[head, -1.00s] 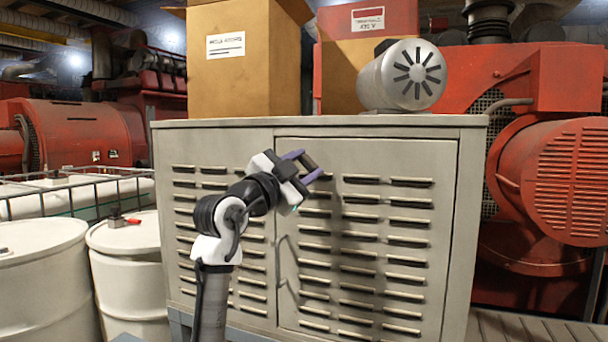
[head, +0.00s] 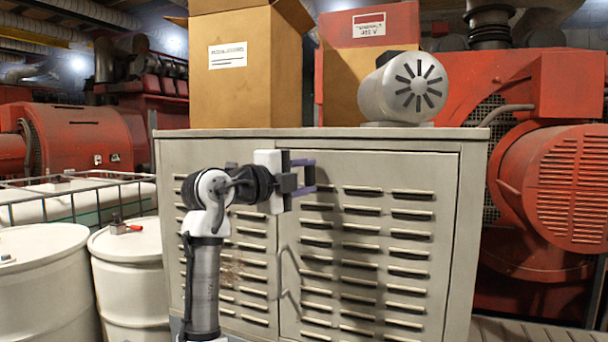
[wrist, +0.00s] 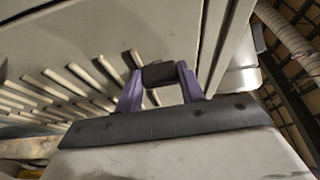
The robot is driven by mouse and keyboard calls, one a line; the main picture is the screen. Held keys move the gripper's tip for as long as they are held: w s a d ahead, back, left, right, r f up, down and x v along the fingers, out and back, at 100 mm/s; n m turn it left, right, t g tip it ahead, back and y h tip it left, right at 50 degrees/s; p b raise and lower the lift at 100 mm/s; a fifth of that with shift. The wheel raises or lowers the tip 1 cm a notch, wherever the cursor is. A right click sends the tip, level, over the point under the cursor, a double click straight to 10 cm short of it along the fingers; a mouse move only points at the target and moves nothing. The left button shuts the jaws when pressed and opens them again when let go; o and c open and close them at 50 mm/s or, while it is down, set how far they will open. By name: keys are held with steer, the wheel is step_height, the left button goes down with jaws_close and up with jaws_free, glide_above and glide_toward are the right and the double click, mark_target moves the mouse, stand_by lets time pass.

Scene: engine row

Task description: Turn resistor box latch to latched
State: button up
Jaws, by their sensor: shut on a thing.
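The resistor box (head: 385,160) is a grey metal cabinet with louvred doors. It fills the middle of the head view, and its louvred face shows in the wrist view (wrist: 60,45). My gripper (head: 311,176) is at the upper left of the right-hand door, pointing right. In the wrist view, its two purple fingers (wrist: 160,76) are on either side of a small dark block, seemingly the latch handle (wrist: 160,73), and are shut on it. In the head view the latch is largely hidden by my gripper, so its exact angle is hard to tell.
A cardboard box (head: 240,70) and a grey motor (head: 400,88) stand on top of the cabinet. White drums (head: 38,285) stand at the left. Red machinery (head: 555,180) stands at the right. A bent door handle (head: 285,270) is below my gripper.

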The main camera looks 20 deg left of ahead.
stand_by(0.5)
steer(key=o, duration=1)
steer(key=b+v, duration=0.4)
steer(key=v, duration=0.9)
steer(key=shift+s, duration=0.4)
steer(key=shift+a+r, duration=0.1)
